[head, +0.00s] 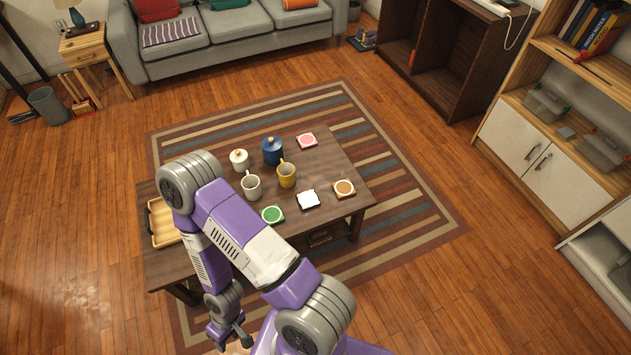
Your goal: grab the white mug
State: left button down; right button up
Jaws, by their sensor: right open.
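The white mug (251,188) stands upright on the dark wooden coffee table (335,163), just to the right of my bent purple right arm. Its handle points up and to the left, and its opening faces up. My right gripper (232,340) hangs low at the bottom of the head view, in front of the table's near edge. It is open and empty, well apart from the mug. My left gripper is not in view.
A yellow mug (287,176) stands close to the right of the white mug. Behind are a blue lidded jar (272,153) and a white lidded jar (239,161). Several coasters, including a green one (272,214), lie around. A wooden tray (157,238) is at the left.

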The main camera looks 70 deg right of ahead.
aim_at(250, 184)
jog(key=z, duration=1.1)
jog(key=i, duration=1)
